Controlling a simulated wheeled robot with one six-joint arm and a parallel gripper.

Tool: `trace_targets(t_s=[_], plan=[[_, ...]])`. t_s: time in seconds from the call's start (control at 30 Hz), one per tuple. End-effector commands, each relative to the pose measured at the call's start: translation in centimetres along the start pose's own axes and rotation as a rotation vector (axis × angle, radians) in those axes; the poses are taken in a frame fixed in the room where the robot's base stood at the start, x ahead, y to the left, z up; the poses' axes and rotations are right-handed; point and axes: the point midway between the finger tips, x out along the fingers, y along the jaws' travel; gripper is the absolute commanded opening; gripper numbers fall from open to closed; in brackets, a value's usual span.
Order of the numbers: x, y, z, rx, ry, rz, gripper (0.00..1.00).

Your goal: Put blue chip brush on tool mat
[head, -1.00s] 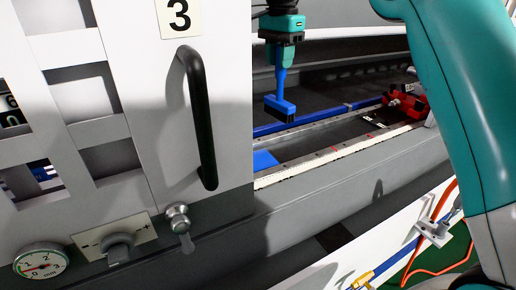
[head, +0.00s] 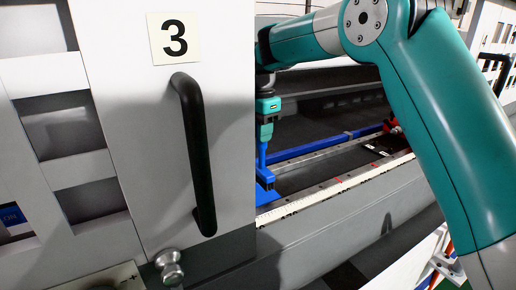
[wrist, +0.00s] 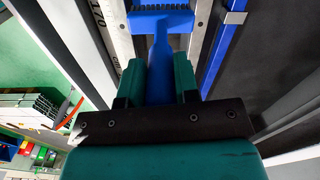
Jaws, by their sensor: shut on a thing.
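The blue chip brush (head: 263,180) hangs bristle end down from my gripper (head: 265,132) inside the machine, just right of the door edge. In the wrist view, the brush (wrist: 160,18) shows its wide blue head and dark bristles at the top. Its handle is between the two teal fingers of my gripper (wrist: 159,78), which are shut on it. The brush head is over or near the scaled rail; I cannot tell whether it touches anything. I cannot make out the tool mat for certain in the present views.
The white door with black handle (head: 197,150) and label 3 (head: 174,37) covers the left and hides part of the machine. A white scaled rail (head: 340,187) and a blue rail (head: 305,150) run along the bed. A red device (head: 390,126) is partly behind my arm.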

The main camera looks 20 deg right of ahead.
Motion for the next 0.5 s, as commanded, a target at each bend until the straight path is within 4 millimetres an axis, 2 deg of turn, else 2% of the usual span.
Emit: trace_targets(t_s=[0.3,0.5], plan=[[4.0,0.0,0.2,-0.003,0.0,0.002,0.05],[4.5,-0.1,0.2,-0.004,0.0,-0.002,0.05]])
